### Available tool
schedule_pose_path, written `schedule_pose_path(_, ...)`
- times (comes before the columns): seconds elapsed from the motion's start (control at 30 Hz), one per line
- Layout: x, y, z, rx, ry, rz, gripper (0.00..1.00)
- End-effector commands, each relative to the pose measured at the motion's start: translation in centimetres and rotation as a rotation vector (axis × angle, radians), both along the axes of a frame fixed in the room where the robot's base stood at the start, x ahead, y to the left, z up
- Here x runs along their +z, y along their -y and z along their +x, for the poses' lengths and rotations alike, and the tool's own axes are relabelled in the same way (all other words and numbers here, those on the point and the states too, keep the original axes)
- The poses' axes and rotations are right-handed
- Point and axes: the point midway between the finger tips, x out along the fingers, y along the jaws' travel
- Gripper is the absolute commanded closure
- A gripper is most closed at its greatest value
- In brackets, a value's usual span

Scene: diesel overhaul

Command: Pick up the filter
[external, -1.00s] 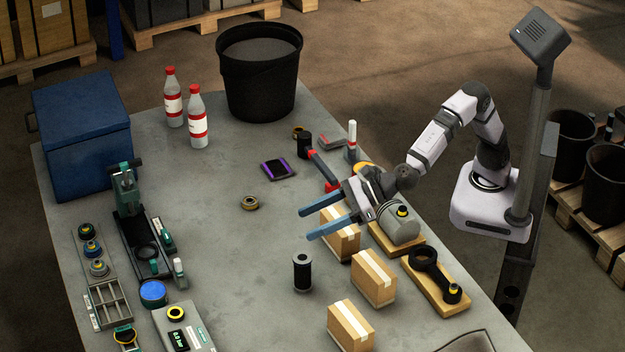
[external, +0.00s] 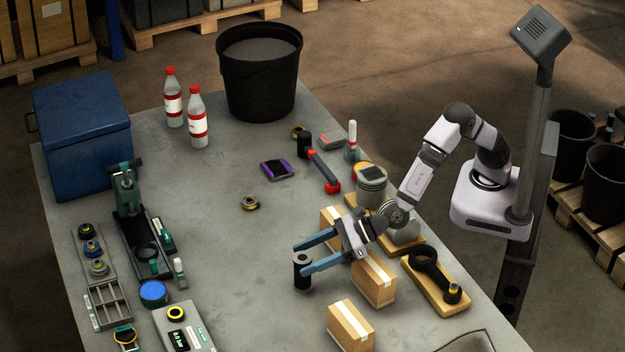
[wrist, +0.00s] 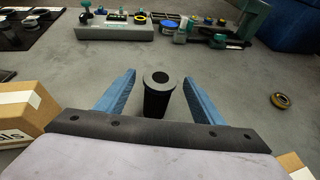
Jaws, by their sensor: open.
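The filter (external: 302,272) is a black upright cylinder with a grey top and a dark centre hole. It stands on the grey bench near the cardboard boxes. In the wrist view the filter (wrist: 157,95) shows between the two blue fingers, with a gap on each side. My gripper (external: 299,259) is open and empty, its fingers reaching left on either side of the filter. In the external view the near finger passes close to the filter and covers part of its right edge. Contact is not visible.
Cardboard boxes (external: 350,325) stand right of and in front of the filter, and one (external: 374,280) is under my wrist. A bearing-like ring (external: 250,203) lies behind. A grey gauge box (external: 190,335) is at the front left. The bench left of the filter is clear.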

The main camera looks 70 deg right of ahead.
Motion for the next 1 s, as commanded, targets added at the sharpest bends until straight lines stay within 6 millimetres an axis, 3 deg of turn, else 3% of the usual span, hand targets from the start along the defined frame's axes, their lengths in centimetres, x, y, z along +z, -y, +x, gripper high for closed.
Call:
schedule_pose_path(0.33, -0.3, -0.5, 0.8, 0.0, 0.0, -0.001, 0.38)
schedule_pose_path(0.7, -1.5, -2.2, 3.5, -0.001, -0.001, -0.001, 0.38)
schedule_pose_path(1.0, -2.1, -2.8, 4.4, 0.001, -0.001, -0.001, 0.38)
